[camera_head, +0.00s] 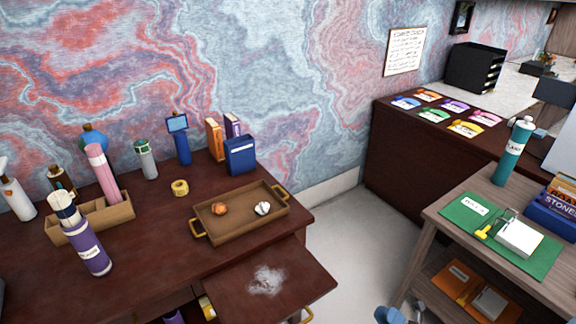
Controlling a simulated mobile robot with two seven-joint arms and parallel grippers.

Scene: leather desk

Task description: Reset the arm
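A small blue and grey part at the bottom edge, right of centre, seems to be my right gripper (392,314). It is cut off by the frame, so I cannot tell whether its fingers are open or shut. It shows low in front of the gap between the dark desk (150,245) and the grey wooden table (440,215). Nothing is visibly held. My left gripper is not in view.
A brown tray (240,232) with two small objects is on the dark desk. Several bottles, including a purple one (88,250), stand at left. A pulled-out leaf (300,290) bears white powder. A green mat (545,262) is on the grey table. Floor (350,235) between them is clear.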

